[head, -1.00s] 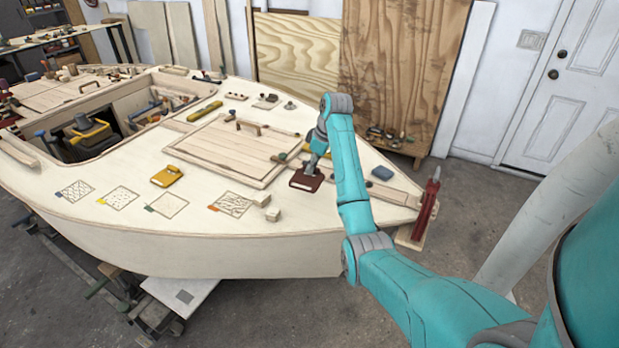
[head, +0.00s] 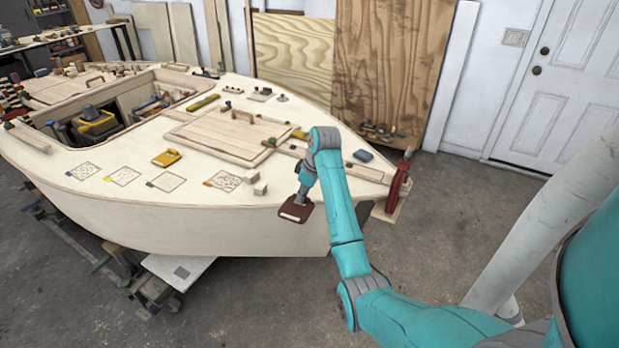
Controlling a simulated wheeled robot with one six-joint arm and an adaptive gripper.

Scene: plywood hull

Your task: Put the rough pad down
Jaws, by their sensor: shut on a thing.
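My gripper (head: 301,197) is shut on a dark red-brown pad (head: 294,212), which I take to be the rough pad. The pad is roughly level below the fingers. In the picture it lies across the near edge of the pale plywood deck (head: 240,190), in front of the hull side. I cannot tell its height or whether it is above the deck or outside the edge.
Small wooden blocks (head: 260,188) sit left of the pad. A red clamp (head: 398,180) stands at the bow. An open well (head: 110,125) holds tools.

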